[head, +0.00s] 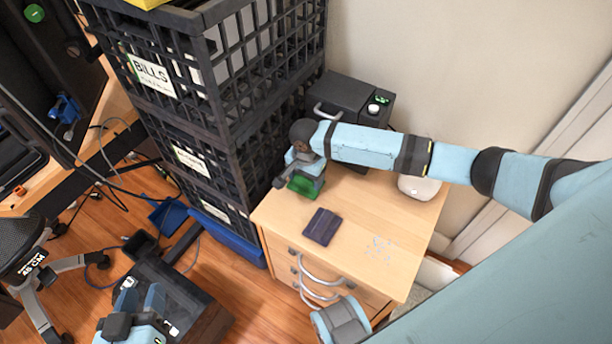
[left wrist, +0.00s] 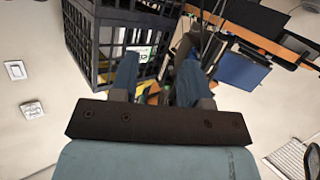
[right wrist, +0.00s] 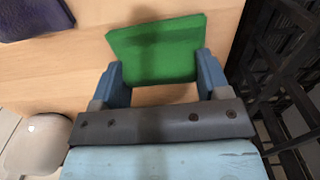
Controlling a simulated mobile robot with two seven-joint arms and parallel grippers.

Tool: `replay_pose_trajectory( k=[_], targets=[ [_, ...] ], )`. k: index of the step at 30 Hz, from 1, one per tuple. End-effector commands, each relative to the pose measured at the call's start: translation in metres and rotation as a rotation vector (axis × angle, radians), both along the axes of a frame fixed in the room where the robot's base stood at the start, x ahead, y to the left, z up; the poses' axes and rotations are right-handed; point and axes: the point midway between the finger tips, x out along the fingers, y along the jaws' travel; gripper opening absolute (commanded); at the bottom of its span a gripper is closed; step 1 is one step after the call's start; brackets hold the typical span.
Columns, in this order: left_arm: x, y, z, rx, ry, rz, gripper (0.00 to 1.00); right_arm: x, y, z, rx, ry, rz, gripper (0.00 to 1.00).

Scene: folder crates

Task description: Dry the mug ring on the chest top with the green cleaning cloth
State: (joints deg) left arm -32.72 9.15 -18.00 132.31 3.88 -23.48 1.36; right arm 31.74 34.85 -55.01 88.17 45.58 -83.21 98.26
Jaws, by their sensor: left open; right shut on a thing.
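The chest top (head: 350,208) is pale wood. A faint, broken whitish mark (head: 381,247), which looks like the mug ring, lies on its front right part. The green cleaning cloth (head: 303,186) is at the chest's left edge, in my right gripper (head: 304,176). The right wrist view shows the green cloth (right wrist: 157,50) spread between the two fingers, over the wood; whether it touches the wood I cannot tell. The ring is not in the right wrist view. My left gripper (left wrist: 157,88) is open and empty, away from the chest, pointing toward the crates.
A dark purple folded item (head: 322,226) lies between cloth and ring. A black box (head: 346,98) and a white rounded object (head: 415,188) stand at the chest's back. Stacked black crates (head: 215,75) rise close on the left. The chest's front right is otherwise clear.

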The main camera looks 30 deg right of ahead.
Motion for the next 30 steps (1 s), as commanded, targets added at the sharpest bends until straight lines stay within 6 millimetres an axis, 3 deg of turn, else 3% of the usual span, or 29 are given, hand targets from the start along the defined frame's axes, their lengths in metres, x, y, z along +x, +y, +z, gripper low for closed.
replay_pose_trajectory(
  k=[5, 26, 27, 30],
  targets=[
    [-0.001, 0.001, -0.003, 0.006, 0.010, 0.001, 0.43, 0.000, 0.000, 0.000, 0.000, 0.000, 0.000, 0.43],
    [-0.016, 0.018, -0.054, 0.091, 0.168, 0.024, 0.43, 0.000, 0.000, 0.000, 0.000, 0.000, 0.000, 0.43],
    [-0.016, 0.019, -0.046, 0.098, 0.173, 0.026, 0.43, 0.000, 0.000, 0.012, 0.001, -0.001, -0.001, 0.43],
    [-0.017, 0.021, -0.045, 0.114, 0.190, 0.030, 0.43, 0.000, 0.000, 0.020, 0.001, -0.001, -0.001, 0.43]
  ],
)
